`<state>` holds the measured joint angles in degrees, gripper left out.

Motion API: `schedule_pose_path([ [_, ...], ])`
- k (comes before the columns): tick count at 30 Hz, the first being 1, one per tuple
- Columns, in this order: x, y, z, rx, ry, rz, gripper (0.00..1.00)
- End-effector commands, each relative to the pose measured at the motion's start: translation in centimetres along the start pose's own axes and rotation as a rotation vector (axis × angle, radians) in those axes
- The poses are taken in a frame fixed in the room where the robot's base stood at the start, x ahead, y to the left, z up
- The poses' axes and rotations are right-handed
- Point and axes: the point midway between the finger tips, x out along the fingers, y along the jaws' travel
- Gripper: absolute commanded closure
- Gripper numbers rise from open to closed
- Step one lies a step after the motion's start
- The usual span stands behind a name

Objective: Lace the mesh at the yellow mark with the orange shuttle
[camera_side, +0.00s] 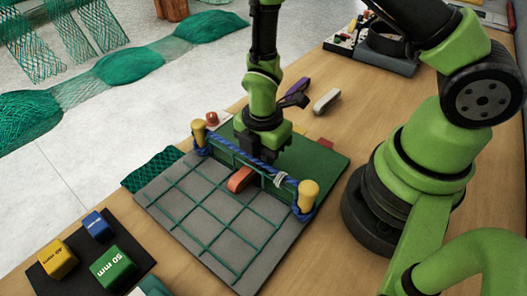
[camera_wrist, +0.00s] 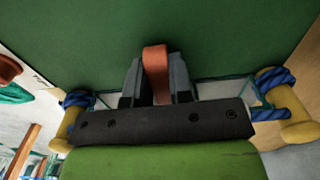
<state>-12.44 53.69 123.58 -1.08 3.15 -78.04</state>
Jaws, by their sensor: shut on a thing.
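The orange shuttle (camera_side: 241,179) sticks out from my gripper (camera_side: 252,163) over the top part of the green mesh (camera_side: 207,238). In the wrist view the shuttle (camera_wrist: 156,66) is clamped between the two grey fingers of my gripper (camera_wrist: 157,82). A blue rope (camera_side: 240,154) runs between two yellow pegs (camera_side: 199,133) (camera_side: 308,194), with my gripper just behind it. I cannot make out a separate yellow mark on the mesh. I cannot tell whether the shuttle touches the twine.
Labelled yellow, green and blue blocks (camera_side: 113,268) sit on a dark mat at the lower left. Purple (camera_side: 297,87) and beige (camera_side: 326,101) pieces lie behind my gripper. A dark tray (camera_side: 385,52) stands at the back. Green nets (camera_side: 128,65) lie on the floor at left.

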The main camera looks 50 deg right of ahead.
Motion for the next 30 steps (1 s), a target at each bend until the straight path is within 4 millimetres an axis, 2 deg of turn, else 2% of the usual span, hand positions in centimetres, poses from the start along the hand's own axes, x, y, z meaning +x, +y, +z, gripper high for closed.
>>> schedule_pose_path([
  [1,0.0,0.0,0.0,0.0,0.0,0.0,0.73],
  [4,0.0,0.0,0.0,0.0,0.0,0.0,0.5],
  [12,-0.1,0.0,0.0,0.0,0.0,0.0,0.5],
  [16,-0.8,0.1,0.0,0.001,0.0,0.002,0.5],
  [30,-8.2,0.1,0.0,0.0,0.001,0.006,0.5],
])
